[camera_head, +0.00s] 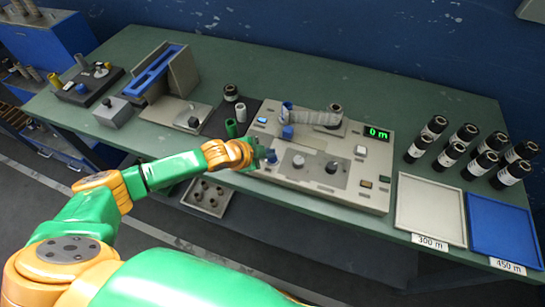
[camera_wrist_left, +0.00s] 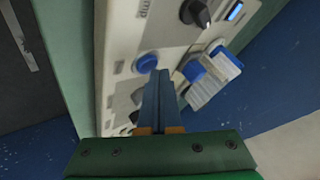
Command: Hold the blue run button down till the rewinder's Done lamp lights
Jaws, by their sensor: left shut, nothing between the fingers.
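The rewinder (camera_head: 330,180) is a pale grey panel on the green bench, with a green display (camera_head: 377,133) reading "0 m". A round blue button (camera_head: 271,156) sits near its left front edge; it also shows in the left wrist view (camera_wrist_left: 146,62). My left gripper (camera_head: 259,154) is shut and empty, its fingertips close beside this button. I cannot tell whether they touch it. In the wrist view the fingers (camera_wrist_left: 162,78) cover part of the panel. Small dark indicators (camera_head: 384,179) sit at the panel's right; none there looks clearly lit. My right gripper is out of view.
A blue block (camera_head: 287,132) and a film roll (camera_head: 333,115) stand on the rewinder. Other fixtures (camera_head: 165,68) stand at the left.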

